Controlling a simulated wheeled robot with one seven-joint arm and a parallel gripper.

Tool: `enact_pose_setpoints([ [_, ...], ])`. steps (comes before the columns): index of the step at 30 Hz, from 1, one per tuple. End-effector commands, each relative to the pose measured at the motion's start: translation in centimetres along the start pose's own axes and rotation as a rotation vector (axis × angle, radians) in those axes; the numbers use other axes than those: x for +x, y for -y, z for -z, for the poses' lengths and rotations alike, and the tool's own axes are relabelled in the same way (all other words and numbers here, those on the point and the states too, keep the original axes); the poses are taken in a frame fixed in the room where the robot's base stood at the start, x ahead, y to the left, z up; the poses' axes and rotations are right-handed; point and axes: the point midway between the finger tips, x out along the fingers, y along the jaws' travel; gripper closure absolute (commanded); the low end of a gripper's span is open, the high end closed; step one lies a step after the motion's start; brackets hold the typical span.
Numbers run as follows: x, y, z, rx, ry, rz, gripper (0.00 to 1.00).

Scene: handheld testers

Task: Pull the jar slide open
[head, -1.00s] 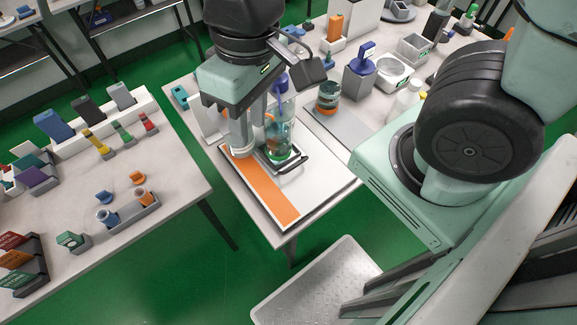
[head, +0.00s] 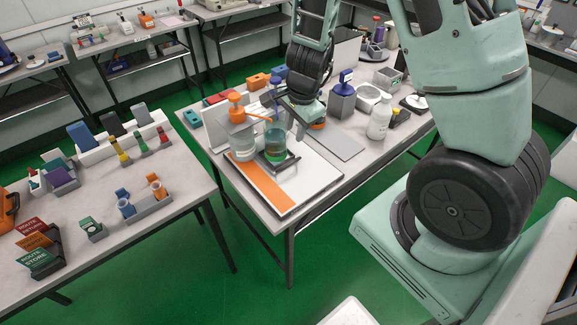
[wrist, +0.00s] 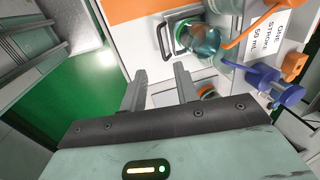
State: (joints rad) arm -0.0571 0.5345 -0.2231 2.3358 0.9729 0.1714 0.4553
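The jar slide (head: 294,158) is a dark flat frame with a bar handle on the white board, beside an orange strip (head: 262,183). It also shows in the wrist view (wrist: 168,38). A clear jar (head: 275,148) with a green band stands upright on it. A second jar with an orange pump (head: 236,112) is just left, and a blue pump (head: 277,82) rises behind. My gripper (wrist: 160,80) is open and empty in the wrist view, its fingers apart from the handle. In the head view my gripper is above and right of the jar, its fingertips hard to make out.
A white bottle (head: 379,118) and a blue-topped grey container (head: 342,98) stand to the right. A grey mat (head: 335,138) lies clear behind the board. The board's front right part (head: 312,175) is bare. A "ONE STROKE 50 mL" sign (wrist: 268,30) stands near the pumps.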

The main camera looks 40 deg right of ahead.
Motion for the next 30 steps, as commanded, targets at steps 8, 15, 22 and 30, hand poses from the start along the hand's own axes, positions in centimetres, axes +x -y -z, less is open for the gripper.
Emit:
enact_pose_setpoints([
  [8, 6.5, -0.2, 0.0, 0.001, 0.002, -0.002, 0.69],
  [15, 11.2, -0.2, -0.1, 0.000, 0.003, -0.003, 0.69],
  [22, 13.9, -0.1, -0.1, -0.004, 0.002, -0.001, 0.69],
  [30, 14.7, 0.0, -0.1, -0.005, 0.002, 0.000, 0.69],
])
